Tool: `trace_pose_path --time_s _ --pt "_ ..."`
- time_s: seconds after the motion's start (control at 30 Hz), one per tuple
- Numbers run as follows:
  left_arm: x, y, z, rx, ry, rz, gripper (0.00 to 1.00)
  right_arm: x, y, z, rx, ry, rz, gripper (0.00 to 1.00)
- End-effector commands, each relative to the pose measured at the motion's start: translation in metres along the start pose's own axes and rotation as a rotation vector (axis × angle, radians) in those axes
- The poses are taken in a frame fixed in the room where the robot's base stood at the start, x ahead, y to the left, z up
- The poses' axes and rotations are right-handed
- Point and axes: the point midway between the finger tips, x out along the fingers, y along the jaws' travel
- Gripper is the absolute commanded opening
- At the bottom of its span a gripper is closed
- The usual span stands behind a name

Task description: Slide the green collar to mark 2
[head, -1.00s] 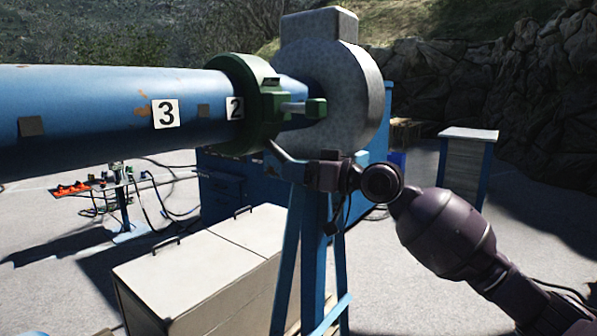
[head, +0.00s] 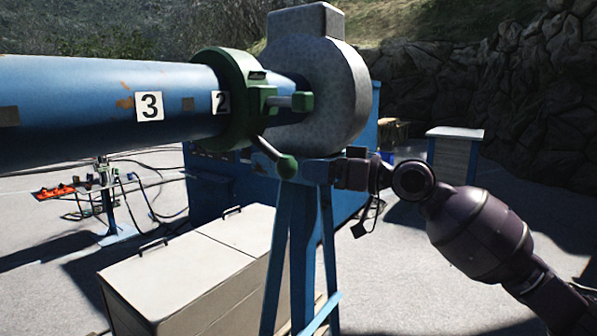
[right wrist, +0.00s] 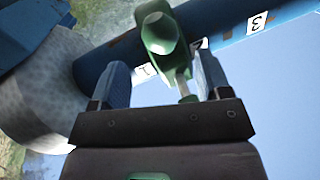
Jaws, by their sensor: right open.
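The green collar (head: 238,95) rings the blue pipe near its right end, beside the grey block. Mark 2 (head: 221,102) is a white plate touching or just under the collar's left edge. A lever with a green knob (head: 287,166) hangs from the collar's lower right. My left gripper is out of view.
Mark 3 (head: 149,106) is on the pipe (head: 75,85) left of mark 2. The grey block (head: 325,80) stands at the pipe's end on a blue stand (head: 328,240). A pale chest (head: 200,270) is below. Open ground lies around.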

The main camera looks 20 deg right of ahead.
Motion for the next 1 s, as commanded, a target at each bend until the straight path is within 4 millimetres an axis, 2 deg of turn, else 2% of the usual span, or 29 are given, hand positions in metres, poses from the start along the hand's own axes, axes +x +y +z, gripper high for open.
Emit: trace_pose_path --time_s 0.1,0.3,0.87,1.0 --pt "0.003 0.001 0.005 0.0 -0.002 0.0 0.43 -0.018 0.001 0.002 0.0 -0.001 0.001 0.71" --pt "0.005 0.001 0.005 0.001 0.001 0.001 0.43 -0.034 0.0 0.001 -0.001 -0.001 -0.001 0.71" --pt "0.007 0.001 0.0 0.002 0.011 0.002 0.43 -0.037 -0.001 -0.001 0.0 0.003 -0.001 0.71" --pt "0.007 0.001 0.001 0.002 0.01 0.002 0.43 -0.037 0.006 -0.005 -0.055 0.025 0.039 0.71"
